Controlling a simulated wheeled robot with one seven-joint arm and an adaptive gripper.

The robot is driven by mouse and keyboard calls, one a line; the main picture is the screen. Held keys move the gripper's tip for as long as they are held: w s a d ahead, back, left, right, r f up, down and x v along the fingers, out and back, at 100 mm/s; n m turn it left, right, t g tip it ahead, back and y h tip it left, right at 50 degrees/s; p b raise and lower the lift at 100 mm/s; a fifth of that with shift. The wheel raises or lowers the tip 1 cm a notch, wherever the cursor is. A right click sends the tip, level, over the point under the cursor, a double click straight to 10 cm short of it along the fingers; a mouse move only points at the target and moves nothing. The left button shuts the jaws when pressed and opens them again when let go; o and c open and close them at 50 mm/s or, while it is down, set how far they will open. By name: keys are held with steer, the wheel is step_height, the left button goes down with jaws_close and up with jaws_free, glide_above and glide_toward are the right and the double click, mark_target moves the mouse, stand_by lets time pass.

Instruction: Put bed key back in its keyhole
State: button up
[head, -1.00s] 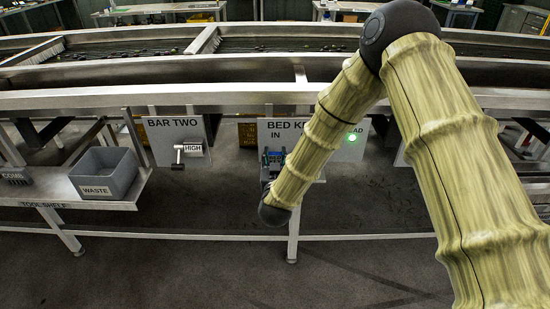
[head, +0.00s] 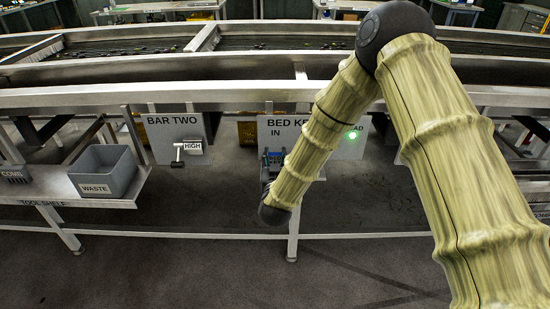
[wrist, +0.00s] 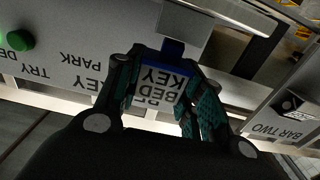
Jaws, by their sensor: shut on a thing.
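The bed key is a block with a white face reading BED KEY (wrist: 160,88) and a blue end (wrist: 173,48). My gripper (wrist: 165,75) is shut on it, one dark finger on each side. In the wrist view the blue end points at the grey key panel (wrist: 85,50), which appears upside down. I cannot tell whether the end touches the panel or has entered a hole; no keyhole is visible. In the head view my gripper (head: 273,163) is in front of the BED KEY panel (head: 340,147), partly hidden by my arm.
A green light (head: 352,135) glows on the panel. The BAR TWO panel (head: 176,128), with its HIGH lever (head: 178,154), is to the left. The tool shelf (head: 50,190) carries a grey WASTE bin (head: 105,178). A rail (head: 350,236) runs low in front.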

steer(key=shift+f+b, duration=0.45)
steer(key=shift+f, duration=0.45)
steer(key=o, duration=0.9)
steer(key=shift+s, duration=0.1)
steer(key=s, duration=1.2)
steer(key=shift+w, duration=0.1)
